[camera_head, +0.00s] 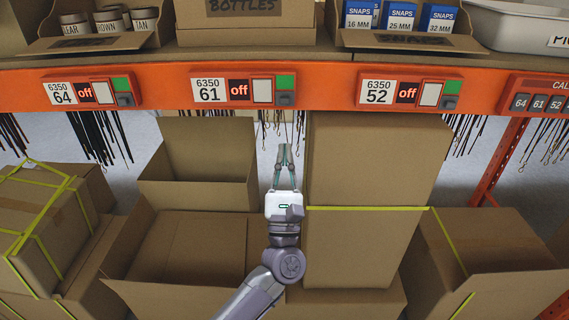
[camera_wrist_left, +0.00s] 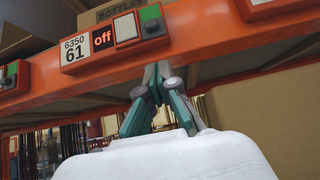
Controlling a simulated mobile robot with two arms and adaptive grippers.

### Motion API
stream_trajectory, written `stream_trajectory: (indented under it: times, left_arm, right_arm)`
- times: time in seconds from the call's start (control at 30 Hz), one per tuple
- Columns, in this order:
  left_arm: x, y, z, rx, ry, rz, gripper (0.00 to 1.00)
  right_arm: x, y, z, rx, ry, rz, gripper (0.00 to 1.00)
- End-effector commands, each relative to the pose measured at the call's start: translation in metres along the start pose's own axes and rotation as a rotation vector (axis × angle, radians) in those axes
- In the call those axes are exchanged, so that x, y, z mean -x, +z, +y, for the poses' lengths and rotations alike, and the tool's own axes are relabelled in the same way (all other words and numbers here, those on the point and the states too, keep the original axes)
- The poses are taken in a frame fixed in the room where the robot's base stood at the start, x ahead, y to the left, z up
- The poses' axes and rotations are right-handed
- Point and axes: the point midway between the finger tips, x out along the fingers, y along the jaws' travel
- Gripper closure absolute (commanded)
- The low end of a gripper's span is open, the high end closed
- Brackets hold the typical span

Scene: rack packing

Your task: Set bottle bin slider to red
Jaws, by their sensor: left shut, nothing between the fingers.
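The bottle bin is the cardboard bin marked BOTTLES (camera_head: 246,30) on the shelf at the top middle. Below it on the orange beam is the red control box numbered 61 (camera_head: 209,90). Its display reads "off", and its slider (camera_head: 285,99) is a dark knob below a green patch. In the left wrist view the box (camera_wrist_left: 74,49) shows the dark slider (camera_wrist_left: 153,28) under green. My left gripper (camera_head: 285,147) is shut and empty, pointing up just below the beam under the slider, apart from it. My right gripper is not in view.
Similar boxes numbered 64 (camera_head: 60,92) and 52 (camera_head: 377,91) sit on the beam (camera_head: 155,90) either side. Open cardboard boxes (camera_head: 215,150) and a tall closed box (camera_head: 375,160) stand below. Dark strands hang under the beam.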

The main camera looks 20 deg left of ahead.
Motion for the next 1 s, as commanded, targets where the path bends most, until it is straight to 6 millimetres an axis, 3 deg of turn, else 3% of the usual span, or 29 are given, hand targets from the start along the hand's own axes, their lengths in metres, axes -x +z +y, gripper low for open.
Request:
stream_trajectory:
  times: [0.1, 0.3, 1.0]
  left_arm:
    - [-0.031, 0.004, 0.000, -0.001, 0.002, -0.003, 1.00]
    - [-0.058, 0.019, 0.000, 0.001, 0.001, 0.000, 1.00]
    - [-0.074, 0.036, 0.000, 0.002, 0.002, -0.001, 1.00]
  right_arm:
    - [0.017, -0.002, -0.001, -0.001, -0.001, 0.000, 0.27]
    - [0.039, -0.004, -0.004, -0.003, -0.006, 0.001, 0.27]
    - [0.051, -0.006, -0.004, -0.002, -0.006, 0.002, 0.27]
